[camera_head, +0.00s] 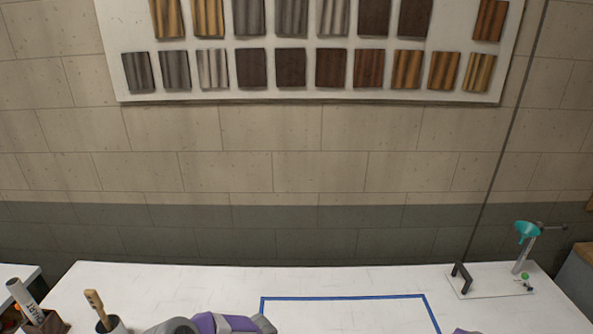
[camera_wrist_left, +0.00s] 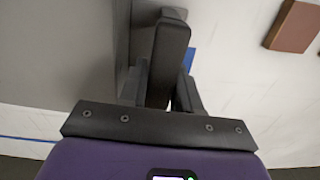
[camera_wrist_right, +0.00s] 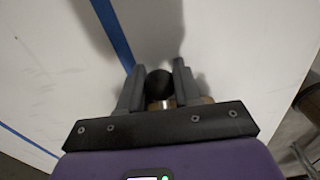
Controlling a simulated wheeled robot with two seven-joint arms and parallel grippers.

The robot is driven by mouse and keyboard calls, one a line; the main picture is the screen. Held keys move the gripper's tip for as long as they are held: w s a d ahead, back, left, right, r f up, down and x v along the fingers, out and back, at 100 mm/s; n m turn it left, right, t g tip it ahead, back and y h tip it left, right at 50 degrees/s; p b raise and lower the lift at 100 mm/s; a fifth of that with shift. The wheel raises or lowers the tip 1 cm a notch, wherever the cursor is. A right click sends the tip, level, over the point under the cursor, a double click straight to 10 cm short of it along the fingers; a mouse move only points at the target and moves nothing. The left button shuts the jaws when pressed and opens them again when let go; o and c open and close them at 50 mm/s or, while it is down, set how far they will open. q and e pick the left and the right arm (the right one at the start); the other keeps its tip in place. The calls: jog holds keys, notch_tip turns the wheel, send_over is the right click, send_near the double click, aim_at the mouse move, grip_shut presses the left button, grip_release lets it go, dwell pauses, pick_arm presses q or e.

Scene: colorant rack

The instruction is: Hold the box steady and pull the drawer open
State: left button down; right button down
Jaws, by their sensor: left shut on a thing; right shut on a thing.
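In the left wrist view, a large plain grey face, which looks like the box (camera_wrist_left: 65,50), fills the upper left. My left gripper (camera_wrist_left: 163,75) is shut on a dark grey upright part beside that face. In the right wrist view, my right gripper (camera_wrist_right: 158,75) is shut on a dark round knob (camera_wrist_right: 159,84) with a short silvery stem. The drawer front behind the knob is hidden, so I cannot tell how far open it is.
The white table (camera_head: 180,290) carries a blue tape outline (camera_head: 340,297). A cup with a brush (camera_head: 97,308) and a marker holder (camera_head: 45,322) stand at the left. A small stand with a teal part (camera_head: 525,232) is at the right. A brown block (camera_wrist_left: 293,25) shows beyond my left gripper.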

pick_arm(q)
jog(key=shift+a, duration=0.15)
pick_arm(e)
jog(key=shift+d, duration=0.85)
jog(key=shift+s+d, duration=0.15)
jog(key=shift+d, duration=0.7)
jog(key=shift+s+d, duration=0.1)
jog(key=shift+d, duration=1.15)
jog(key=c, duration=0.7)
grip_release()
jog(key=shift+a, duration=0.1)
jog(key=shift+a, duration=0.1)
